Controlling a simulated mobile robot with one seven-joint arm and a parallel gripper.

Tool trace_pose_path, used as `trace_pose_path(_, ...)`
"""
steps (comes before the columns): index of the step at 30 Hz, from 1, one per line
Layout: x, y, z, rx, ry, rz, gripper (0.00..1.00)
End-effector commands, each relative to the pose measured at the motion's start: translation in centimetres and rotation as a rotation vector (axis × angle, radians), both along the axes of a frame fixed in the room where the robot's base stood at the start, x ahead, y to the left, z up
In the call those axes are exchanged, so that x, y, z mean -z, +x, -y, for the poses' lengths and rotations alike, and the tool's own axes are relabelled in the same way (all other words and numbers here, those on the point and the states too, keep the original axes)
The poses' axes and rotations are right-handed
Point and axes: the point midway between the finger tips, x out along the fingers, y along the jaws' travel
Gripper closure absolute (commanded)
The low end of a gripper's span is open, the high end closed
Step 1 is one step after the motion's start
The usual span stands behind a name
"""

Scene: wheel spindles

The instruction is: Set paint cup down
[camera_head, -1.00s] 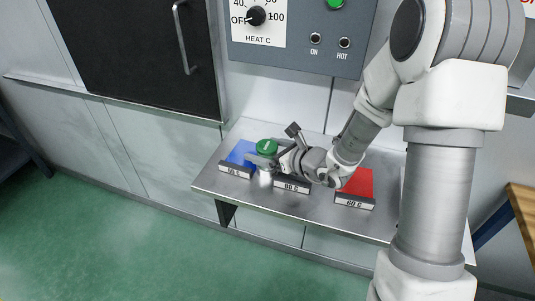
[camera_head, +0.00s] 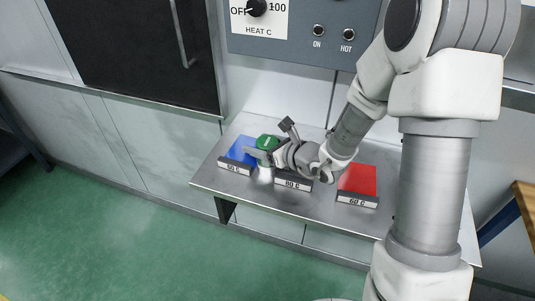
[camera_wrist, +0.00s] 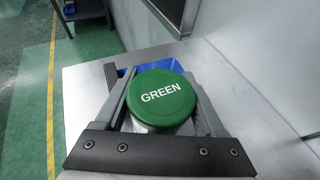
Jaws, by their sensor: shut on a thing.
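The paint cup (camera_head: 267,142) has a green lid. In the wrist view its lid (camera_wrist: 160,97) reads GREEN, and its pale body shows below the lid. My gripper (camera_head: 262,155) is shut on the cup, with one finger on each side of it. The cup is over the steel shelf (camera_head: 225,187), by the right edge of the blue pad (camera_head: 237,152). I cannot tell whether its base touches the shelf. The blue pad also shows behind the cup in the wrist view (camera_wrist: 160,66).
A red pad (camera_head: 358,180) lies to the right, with a 60 C label (camera_head: 357,201) in front. An 80 C label (camera_head: 292,183) stands at the middle, partly under my wrist. A control panel (camera_head: 300,35) and a dark oven door (camera_head: 150,50) are behind.

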Motion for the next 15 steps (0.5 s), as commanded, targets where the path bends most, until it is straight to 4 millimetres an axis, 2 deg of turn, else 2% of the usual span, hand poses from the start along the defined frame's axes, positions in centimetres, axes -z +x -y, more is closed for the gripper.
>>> trace_pose_path(1,0.01,0.00,0.00,0.000,0.000,0.000,0.72)
trace_pose_path(6,0.01,0.00,0.01,0.000,0.000,0.000,1.00)
trace_pose_path(15,-0.22,0.05,0.00,0.000,0.001,0.002,1.00)
